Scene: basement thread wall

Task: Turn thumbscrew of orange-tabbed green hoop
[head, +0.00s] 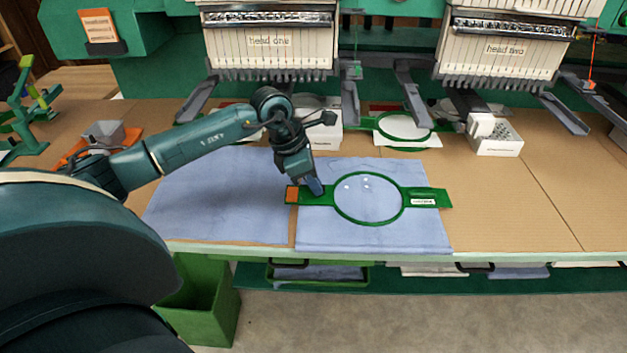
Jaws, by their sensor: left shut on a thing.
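The orange-tabbed green hoop (428,194) lies flat on a blue cloth (425,236). Its orange tab (292,194) is at the left end and a white label is on its right arm. My left gripper (316,188) reaches down onto the hoop's left arm, between the orange tab and the ring, and is shut on the hoop there. The fingertips cover that spot. I cannot make out the thumbscrew. Several small pale spots show on the cloth inside the ring. My right gripper is not in view.
A second blue cloth (215,205) lies to the left. Another green hoop (405,126) lies behind, under the machine heads. A white box (497,138) stands at the back right. The table on the right is clear. A green bin (205,305) stands below the front edge.

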